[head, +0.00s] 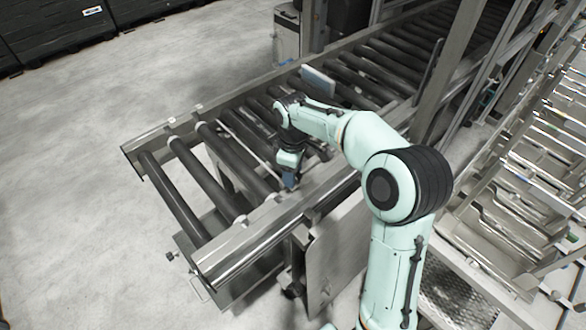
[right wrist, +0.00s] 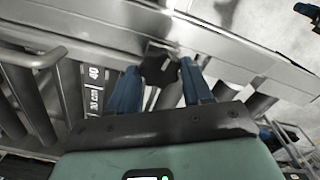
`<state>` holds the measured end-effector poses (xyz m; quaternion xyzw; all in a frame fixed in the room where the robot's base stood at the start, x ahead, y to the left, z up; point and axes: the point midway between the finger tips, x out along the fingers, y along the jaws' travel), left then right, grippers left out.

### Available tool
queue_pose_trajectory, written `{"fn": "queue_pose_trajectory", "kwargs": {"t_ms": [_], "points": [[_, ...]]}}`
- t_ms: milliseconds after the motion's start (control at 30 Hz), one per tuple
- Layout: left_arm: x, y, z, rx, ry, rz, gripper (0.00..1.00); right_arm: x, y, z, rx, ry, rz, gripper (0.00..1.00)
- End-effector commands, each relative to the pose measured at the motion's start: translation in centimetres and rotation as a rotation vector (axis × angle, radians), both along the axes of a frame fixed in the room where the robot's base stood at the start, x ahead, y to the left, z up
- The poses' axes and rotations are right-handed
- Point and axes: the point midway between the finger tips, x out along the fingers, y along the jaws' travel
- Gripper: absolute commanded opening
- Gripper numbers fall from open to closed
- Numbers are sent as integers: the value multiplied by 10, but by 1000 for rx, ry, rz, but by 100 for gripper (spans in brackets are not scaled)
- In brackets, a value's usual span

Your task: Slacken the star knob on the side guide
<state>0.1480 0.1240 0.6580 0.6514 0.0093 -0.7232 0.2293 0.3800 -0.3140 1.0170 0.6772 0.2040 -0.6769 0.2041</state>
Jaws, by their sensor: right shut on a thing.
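The star knob (right wrist: 160,66) is a small dark knob with a flat-sided outline, seen in the right wrist view against a metal plate. My right gripper (right wrist: 161,82) has its two blue fingers on either side of the knob and is shut on it. In the head view my right gripper (head: 290,183) points down at the near side rail of the roller conveyor, and the knob is hidden there. A thin bar (head: 244,143) runs along above the rollers; I cannot tell whether it is the side guide. My left gripper is not in view.
The roller conveyor (head: 205,170) runs from lower left to upper right. A metal side rail (head: 240,240) borders its near edge. A scale plate (right wrist: 94,88) with numbers sits left of the fingers. Metal frames (head: 530,150) stand at right. The floor (head: 80,100) at left is clear.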

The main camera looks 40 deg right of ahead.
Motion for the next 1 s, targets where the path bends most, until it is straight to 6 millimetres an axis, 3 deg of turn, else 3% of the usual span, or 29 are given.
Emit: {"fn": "queue_pose_trajectory", "kwargs": {"t_ms": [400, 1000], "points": [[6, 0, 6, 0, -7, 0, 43, 0, 1, 0, 0, 1, 210, 19], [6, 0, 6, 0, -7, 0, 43, -1, 1, -1, 1, 2, 245, 19]]}}
